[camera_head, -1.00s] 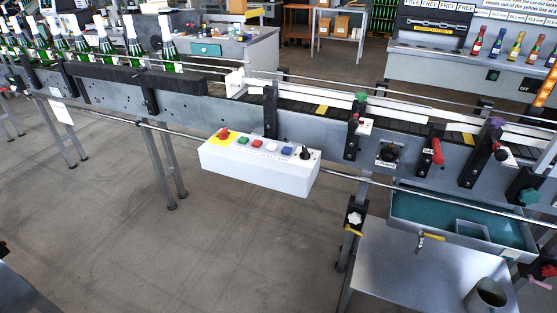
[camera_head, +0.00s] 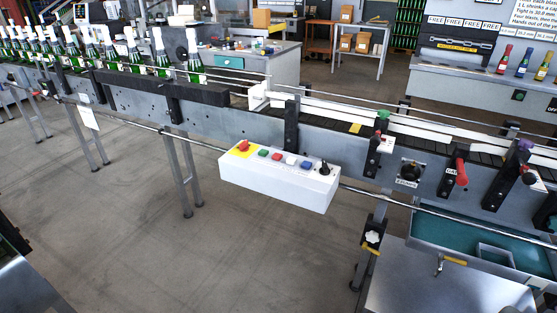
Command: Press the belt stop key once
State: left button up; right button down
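A white control box (camera_head: 278,182) hangs on the front of the conveyor (camera_head: 225,119), near the middle of the view. Its sloped top has a red mushroom button on a yellow plate (camera_head: 243,147) at the left, then a green key (camera_head: 263,153), a red key (camera_head: 277,157), a white key (camera_head: 291,161) and a blue key (camera_head: 306,165). A black selector knob (camera_head: 324,169) is at its right end. The lettering by the keys is too small to read. Neither of my grippers is in view.
Green bottles with white tops (camera_head: 161,52) stand in a row on the belt at the left. A red handle (camera_head: 460,172) and clamps sit along the right part. A teal-lined tray (camera_head: 418,228) is at the lower right. The floor before the box is clear.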

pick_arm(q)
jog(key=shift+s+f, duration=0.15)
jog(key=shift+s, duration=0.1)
